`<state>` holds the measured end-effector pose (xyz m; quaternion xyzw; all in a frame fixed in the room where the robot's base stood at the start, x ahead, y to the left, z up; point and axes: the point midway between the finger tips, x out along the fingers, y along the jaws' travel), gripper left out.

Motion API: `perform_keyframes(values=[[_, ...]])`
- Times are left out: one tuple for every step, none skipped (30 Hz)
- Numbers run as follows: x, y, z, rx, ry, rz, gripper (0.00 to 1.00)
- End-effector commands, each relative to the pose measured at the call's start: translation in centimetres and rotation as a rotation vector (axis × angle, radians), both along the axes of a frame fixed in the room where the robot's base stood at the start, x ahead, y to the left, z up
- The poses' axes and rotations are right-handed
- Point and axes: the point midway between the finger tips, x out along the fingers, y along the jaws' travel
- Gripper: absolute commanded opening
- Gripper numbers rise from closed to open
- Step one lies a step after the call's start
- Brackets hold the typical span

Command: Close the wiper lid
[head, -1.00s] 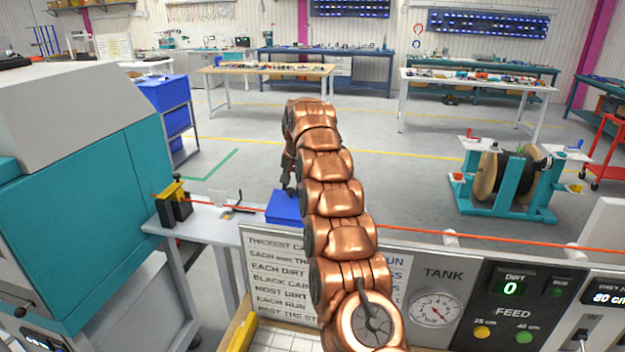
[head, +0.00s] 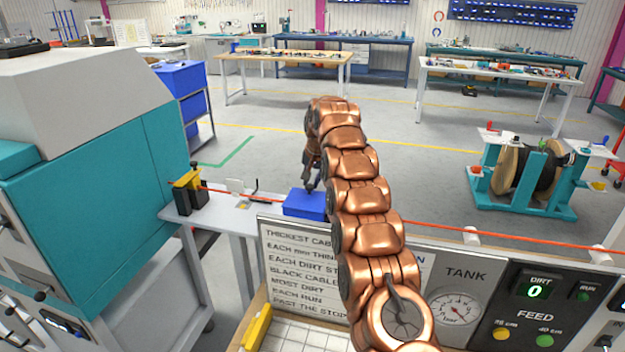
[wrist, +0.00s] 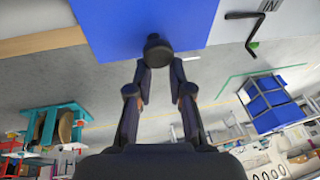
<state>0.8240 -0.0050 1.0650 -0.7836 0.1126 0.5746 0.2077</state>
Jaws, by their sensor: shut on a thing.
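The wiper lid looks to be the blue block-like cover (head: 303,204) on the grey side table, beside the orange cable. In the wrist view its blue face (wrist: 120,25) fills the top, with a round black knob (wrist: 158,46) at its edge. My gripper (head: 312,188) comes down onto the blue cover from above. In the wrist view my gripper (wrist: 158,62) has both fingertips closed on the black knob. I cannot tell whether the lid sits fully down, as my arm hides its right side.
The orange cable (head: 450,232) runs across the scene from a yellow-and-black clamp (head: 187,187). A teal-and-grey machine (head: 110,170) stands on the left. A sign board (head: 295,260) and control panel (head: 540,300) stand in front. A cable reel stand (head: 525,180) is at the right.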

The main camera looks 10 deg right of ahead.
Motion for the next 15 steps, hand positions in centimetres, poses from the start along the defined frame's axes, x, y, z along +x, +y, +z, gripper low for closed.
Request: perform_keyframes(values=[[-0.67, 0.30, -1.27, 0.001, 0.038, 0.006, 0.00], [-0.68, 0.30, -1.29, 0.001, 0.039, 0.006, 0.00], [-0.71, 0.30, -1.33, 0.001, 0.040, 0.006, 0.23], [-0.69, 0.29, -1.34, 0.000, 0.039, 0.006, 0.26], [-0.66, 0.27, -1.30, 0.001, 0.038, 0.006, 0.29], [-0.61, 0.23, -1.22, 0.000, 0.035, 0.006, 0.33], [-0.57, 0.19, -1.14, 0.001, 0.032, 0.004, 0.36], [-0.55, 0.16, -1.08, 0.000, 0.031, 0.004, 0.39], [-0.50, 0.12, -0.98, 0.000, 0.028, 0.004, 0.44], [-0.47, 0.11, -0.93, 0.001, 0.027, 0.003, 0.47], [-0.45, 0.11, -0.88, 0.000, 0.025, 0.003, 0.50], [-0.42, 0.13, -0.81, 0.000, 0.024, 0.004, 0.53], [-0.41, 0.13, -0.76, 0.000, 0.023, 0.004, 0.53], [-0.39, 0.14, -0.73, 0.000, 0.022, 0.004, 0.53], [-0.36, 0.15, -0.68, 0.000, 0.020, 0.004, 0.53]])
